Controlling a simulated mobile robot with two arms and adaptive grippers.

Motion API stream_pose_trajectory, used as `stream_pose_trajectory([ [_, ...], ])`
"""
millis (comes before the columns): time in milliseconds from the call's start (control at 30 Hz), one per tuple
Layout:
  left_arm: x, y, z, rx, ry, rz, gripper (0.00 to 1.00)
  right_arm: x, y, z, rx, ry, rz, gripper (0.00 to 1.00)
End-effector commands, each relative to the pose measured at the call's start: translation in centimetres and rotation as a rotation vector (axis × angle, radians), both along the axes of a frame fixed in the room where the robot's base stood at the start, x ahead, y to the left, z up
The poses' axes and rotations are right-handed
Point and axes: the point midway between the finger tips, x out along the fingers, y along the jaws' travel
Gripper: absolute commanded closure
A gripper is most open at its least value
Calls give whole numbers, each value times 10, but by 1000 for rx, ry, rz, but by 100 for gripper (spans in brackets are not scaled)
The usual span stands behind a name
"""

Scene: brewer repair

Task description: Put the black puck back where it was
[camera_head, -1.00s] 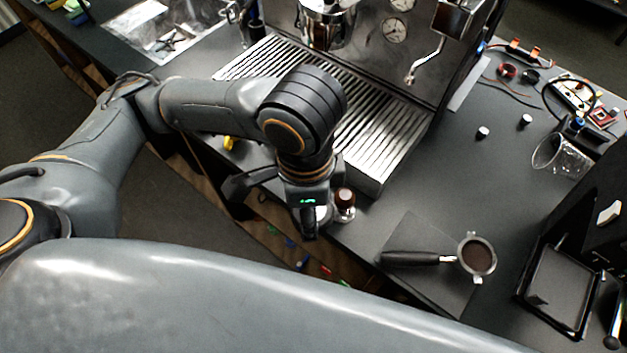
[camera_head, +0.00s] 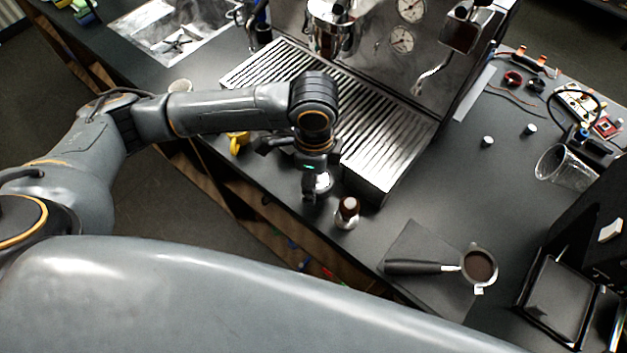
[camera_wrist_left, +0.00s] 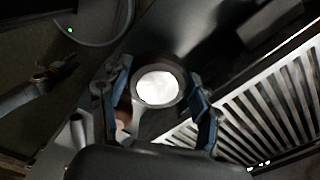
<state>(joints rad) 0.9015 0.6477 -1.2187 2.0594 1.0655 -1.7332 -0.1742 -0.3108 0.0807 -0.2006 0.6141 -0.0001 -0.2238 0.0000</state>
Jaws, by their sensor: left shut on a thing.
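My left gripper (camera_head: 311,188) hangs over the counter's front edge, by the near left side of the drip tray. Its blue-lined fingers (camera_wrist_left: 160,95) are shut around a round thing (camera_wrist_left: 158,90) with a dark rim and a bright, shiny face. I take it for the black puck, but its colour is hard to tell. In the head view only a shiny bit of it (camera_head: 323,182) shows beside the fingers. A tamper (camera_head: 347,212) with a brown top stands upright just right of the gripper, apart from it. My right gripper is not in view.
The slotted drip tray (camera_head: 385,150) of the espresso machine lies behind and right. A portafilter (camera_head: 480,265) with dark contents rests on a dark mat (camera_head: 425,240). A yellow thing (camera_head: 237,142) and a light cup (camera_head: 180,86) stand left. A glass (camera_head: 567,167) lies tilted at right.

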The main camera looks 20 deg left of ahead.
Motion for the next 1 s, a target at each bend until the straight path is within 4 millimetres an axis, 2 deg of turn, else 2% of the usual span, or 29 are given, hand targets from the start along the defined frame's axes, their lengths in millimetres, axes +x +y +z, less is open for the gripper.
stream_pose_trajectory([
  [100,7,4,-12,4,2,3,88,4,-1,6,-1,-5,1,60],
  [300,6,3,-36,1,-1,0,88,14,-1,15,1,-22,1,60],
  [667,6,3,-41,1,-1,1,88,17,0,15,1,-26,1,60],
  [700,6,3,-42,2,0,1,35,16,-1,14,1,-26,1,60],
  [800,6,3,-42,2,0,1,15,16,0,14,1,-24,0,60],
  [1000,6,3,-42,2,-1,1,15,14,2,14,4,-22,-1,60],
])
